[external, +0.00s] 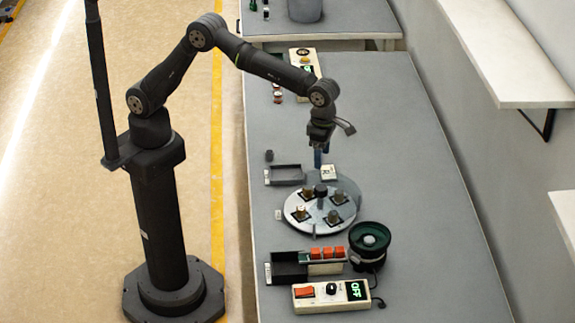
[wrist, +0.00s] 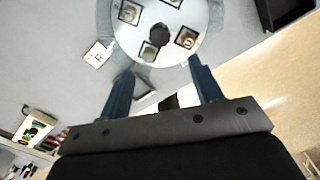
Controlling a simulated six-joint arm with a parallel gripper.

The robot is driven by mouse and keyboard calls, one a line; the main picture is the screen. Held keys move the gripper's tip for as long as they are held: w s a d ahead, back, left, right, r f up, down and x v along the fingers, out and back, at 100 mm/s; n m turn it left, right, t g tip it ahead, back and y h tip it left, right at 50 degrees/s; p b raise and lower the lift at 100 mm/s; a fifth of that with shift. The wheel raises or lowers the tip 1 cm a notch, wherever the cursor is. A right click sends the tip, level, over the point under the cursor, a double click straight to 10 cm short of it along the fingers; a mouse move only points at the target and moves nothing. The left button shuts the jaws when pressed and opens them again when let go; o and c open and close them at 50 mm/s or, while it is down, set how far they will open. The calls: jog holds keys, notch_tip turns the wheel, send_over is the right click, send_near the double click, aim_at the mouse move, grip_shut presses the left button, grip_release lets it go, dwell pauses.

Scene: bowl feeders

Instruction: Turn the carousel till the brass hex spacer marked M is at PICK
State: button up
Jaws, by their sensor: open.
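The round grey carousel (external: 293,220) lies on the bench below my gripper, with a dark knob (external: 320,190) standing at its middle. Several small metal spacers sit on dark square pads around the knob, including a front left one (external: 301,213) and a right one (external: 338,198). In the wrist view, a brassy spacer (wrist: 187,39) sits right of the knob (wrist: 158,34). I cannot read an M on any spacer, nor find a PICK label. My gripper (external: 318,160) points down above the carousel's back side, open and empty; its blue fingers (wrist: 160,72) are apart from everything.
A white card (external: 329,172) and a dark tray (external: 285,175) lie behind the carousel. In front stand a green-lined bowl feeder (external: 370,241), red blocks (external: 328,253), another dark tray (external: 289,269) and a control box (external: 330,296) whose display reads OFF. The right bench side is clear.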

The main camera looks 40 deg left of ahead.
notch_tip(320, 180, up, 6)
jog(key=shift+f, duration=0.25)
